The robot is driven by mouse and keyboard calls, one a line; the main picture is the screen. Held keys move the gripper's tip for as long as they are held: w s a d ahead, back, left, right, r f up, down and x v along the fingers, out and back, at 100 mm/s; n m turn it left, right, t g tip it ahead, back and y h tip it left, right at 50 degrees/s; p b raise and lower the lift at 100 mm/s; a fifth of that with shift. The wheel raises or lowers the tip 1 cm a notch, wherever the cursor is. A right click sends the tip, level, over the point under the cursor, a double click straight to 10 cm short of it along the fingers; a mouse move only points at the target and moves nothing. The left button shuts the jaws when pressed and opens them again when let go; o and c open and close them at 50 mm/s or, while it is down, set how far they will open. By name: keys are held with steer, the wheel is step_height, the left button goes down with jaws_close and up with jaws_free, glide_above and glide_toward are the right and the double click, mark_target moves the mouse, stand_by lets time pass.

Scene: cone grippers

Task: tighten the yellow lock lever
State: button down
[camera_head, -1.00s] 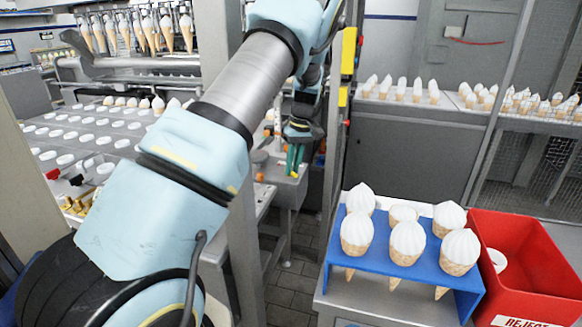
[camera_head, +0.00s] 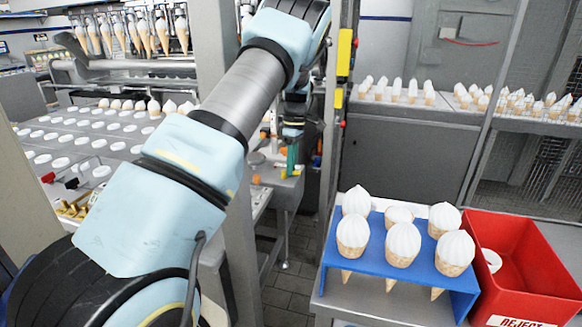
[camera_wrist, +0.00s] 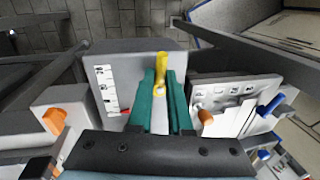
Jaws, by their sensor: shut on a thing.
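The yellow lock lever (camera_wrist: 161,63) stands at the top middle of the wrist view, with its round yellow end between my fingertips. My gripper (camera_wrist: 160,78) has two green fingers, one on each side of the lever, and is shut on it. The fingers hide part of the lever's base and the grey plate (camera_wrist: 132,72) behind it.
In the wrist view, a plate with a scale (camera_wrist: 235,92), a blue lever (camera_wrist: 272,104) and orange knobs (camera_wrist: 54,120) sit close beside my fingers. In the head view, a blue cone rack (camera_head: 440,277) and red reject bin (camera_head: 530,250) stand at right. A grey post stands beside my arm.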

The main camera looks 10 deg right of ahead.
steer(key=shift+w, duration=0.1)
stand_by(0.5)
steer(key=c, duration=0.8)
jaws_free()
steer(key=shift+c, duration=0.2)
steer(key=shift+r, duration=0.1)
step_height(320, 180, up, 10)
steer(key=w+d+b, duration=0.1)
steer(key=b, duration=0.2)
steer(key=shift+w+r, duration=0.25)
steer(key=shift+w, duration=0.1)
steer(key=shift+s, duration=0.1)
